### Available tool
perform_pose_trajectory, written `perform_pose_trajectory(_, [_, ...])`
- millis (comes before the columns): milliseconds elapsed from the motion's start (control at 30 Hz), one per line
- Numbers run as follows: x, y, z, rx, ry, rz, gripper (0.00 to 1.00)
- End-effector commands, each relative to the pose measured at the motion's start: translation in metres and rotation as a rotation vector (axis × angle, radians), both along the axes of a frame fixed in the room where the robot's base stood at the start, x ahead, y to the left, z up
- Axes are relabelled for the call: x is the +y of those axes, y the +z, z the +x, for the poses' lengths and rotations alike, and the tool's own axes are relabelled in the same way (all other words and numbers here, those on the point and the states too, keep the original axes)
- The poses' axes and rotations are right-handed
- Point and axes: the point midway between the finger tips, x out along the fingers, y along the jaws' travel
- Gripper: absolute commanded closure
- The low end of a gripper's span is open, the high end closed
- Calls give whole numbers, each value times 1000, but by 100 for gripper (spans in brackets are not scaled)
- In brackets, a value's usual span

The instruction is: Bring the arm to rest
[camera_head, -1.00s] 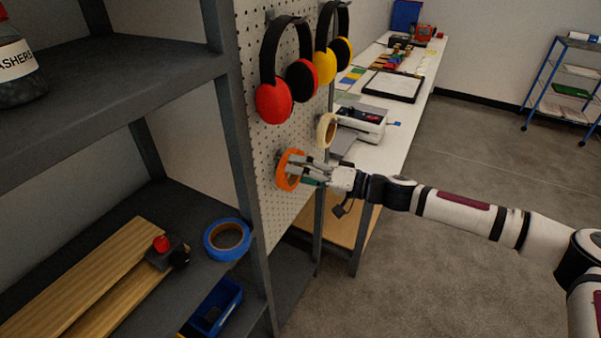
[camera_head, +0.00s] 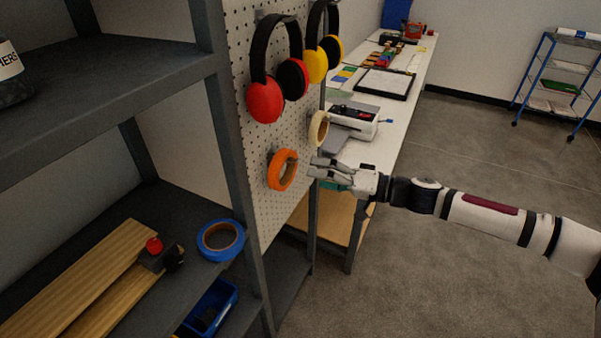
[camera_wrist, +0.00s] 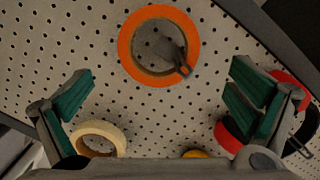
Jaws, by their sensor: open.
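My gripper (camera_head: 316,170) is open and empty, a short way to the right of the pegboard in the head view. In the wrist view its two green-padded fingers (camera_wrist: 160,103) are spread wide. An orange tape roll (camera_head: 282,170) hangs on the pegboard, apart from the fingertips. In the wrist view the orange roll (camera_wrist: 122,45) hangs around a dark peg, ahead of the fingers. My arm reaches in from the right of the head view.
A cream tape roll (camera_head: 318,128), red earmuffs (camera_head: 265,101) and yellow earmuffs (camera_head: 316,66) hang on the pegboard (camera_head: 262,205). A grey shelf with a blue tape roll (camera_head: 212,254) stands left. A white bench (camera_head: 400,118) lies behind.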

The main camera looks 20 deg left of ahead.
Motion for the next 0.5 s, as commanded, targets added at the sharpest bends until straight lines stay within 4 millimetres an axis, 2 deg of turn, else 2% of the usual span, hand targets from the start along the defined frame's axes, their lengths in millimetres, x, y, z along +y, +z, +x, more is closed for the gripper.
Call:
perform_pose_trajectory(33, [-12,1,1,0,-3,-1,0])
perform_pose_trajectory(200, [-38,2,2,0,-2,-1,0])
perform_pose_trajectory(333, [-49,3,1,0,-1,-1,0])
perform_pose_trajectory(500, [-54,3,1,0,2,-2,0])
